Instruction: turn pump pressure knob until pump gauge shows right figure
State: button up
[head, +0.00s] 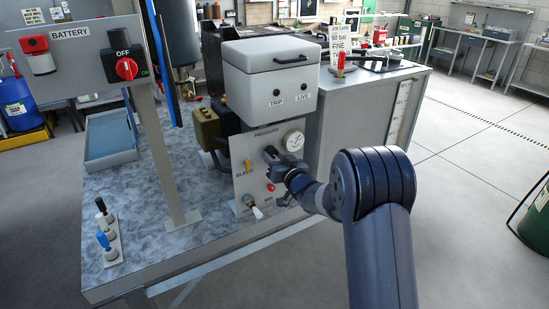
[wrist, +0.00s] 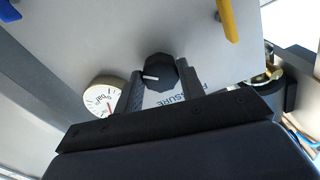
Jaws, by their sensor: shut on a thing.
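The black pump pressure knob (wrist: 155,76) with a white pointer line sits on the grey pump panel (head: 242,178). My gripper (wrist: 161,72) has one finger on each side of the knob and is shut on it. In the head view my gripper (head: 271,156) covers most of the knob. The round white pump gauge (head: 293,140) is just up and right of my gripper. The gauge also shows in the wrist view (wrist: 104,95), partly behind a finger, with a red needle; its figure is too small to read surely. A job card (head: 342,40) appears to read 90 bar, FINE.
The panel also carries a yellow lever (head: 247,166), a red button (head: 270,187) and a lower valve handle (head: 257,212). A grey box (head: 270,80) labelled TRIP and LIVE stands above. A battery switch (head: 127,68) is at the left.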

jog(key=c, duration=0.3)
jog(key=shift+f+n+b, duration=0.2)
jog(key=shift+n+b, duration=0.1)
jog(key=shift+b, duration=0.3)
jog(key=shift+f+n+b, duration=0.1)
jog(key=shift+n+b, duration=0.4)
jog(key=shift+b, duration=0.45)
jog(key=n+b, duration=0.1)
jog(key=b, duration=0.1)
jog(key=shift+f+n+b, duration=0.1)
jog(key=shift+n+b, duration=0.2)
jog(key=n+b, duration=0.2)
jog(key=b, duration=0.1)
jog(key=shift+n, duration=0.4)
jog(key=n+b, duration=0.4)
jog(key=b, duration=0.1)
jog(key=shift+d+n, duration=0.1)
jog(key=shift+n, duration=0.2)
jog(key=n+b, duration=0.2)
jog(key=n, duration=0.1)
jog(key=n+b, duration=0.1)
jog(key=shift+r+n+y, duration=0.3)
jog(key=shift+r+n, duration=0.05)
jog(key=shift+n, duration=0.05)
jog(key=shift+w+n, duration=0.1)
jog(key=shift+n, duration=0.2)
